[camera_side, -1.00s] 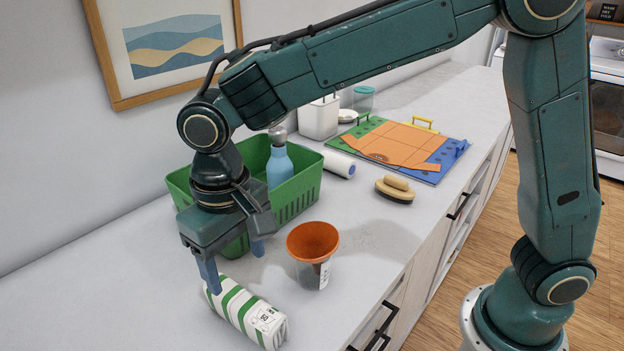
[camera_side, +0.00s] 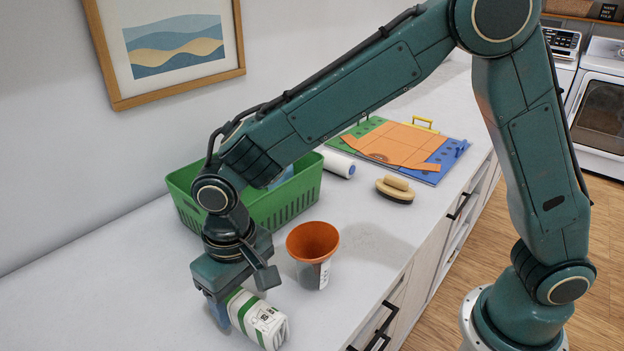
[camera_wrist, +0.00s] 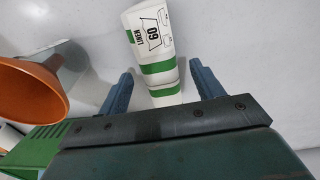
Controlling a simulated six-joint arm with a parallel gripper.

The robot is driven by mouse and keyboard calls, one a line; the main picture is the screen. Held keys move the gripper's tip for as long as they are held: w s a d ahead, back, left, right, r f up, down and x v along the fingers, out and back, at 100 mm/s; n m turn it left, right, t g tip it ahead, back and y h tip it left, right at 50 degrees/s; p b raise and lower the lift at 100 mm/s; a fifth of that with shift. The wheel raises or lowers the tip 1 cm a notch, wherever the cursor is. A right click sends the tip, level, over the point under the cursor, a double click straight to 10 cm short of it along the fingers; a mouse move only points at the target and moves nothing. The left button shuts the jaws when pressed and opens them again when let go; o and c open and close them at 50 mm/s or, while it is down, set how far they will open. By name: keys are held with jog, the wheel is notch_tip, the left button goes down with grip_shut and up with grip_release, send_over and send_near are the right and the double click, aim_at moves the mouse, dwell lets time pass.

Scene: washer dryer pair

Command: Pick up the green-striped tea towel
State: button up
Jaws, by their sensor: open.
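The green-striped tea towel (camera_side: 257,318) is a white roll with green bands and a printed label, lying on the counter at the front. My gripper (camera_side: 226,310) is low over its left part in the side view, hiding that end. My gripper (camera_wrist: 159,88) is open there, one finger on each side of the towel, with visible gaps to both.
A green basket (camera_side: 290,200) is behind my wrist. A lint roller (camera_side: 338,164), a brush (camera_side: 395,189) and a folding board (camera_side: 440,163) lie farther back. The front-left counter is clear.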

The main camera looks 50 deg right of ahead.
aim_at(243, 299)
jog(key=shift+f, duration=1.3)
jog(key=c, duration=1.1)
jog(key=shift+r, duration=0.2)
notch_tip(243, 299, up, 20)
jog(key=shift+f, duration=0.15)
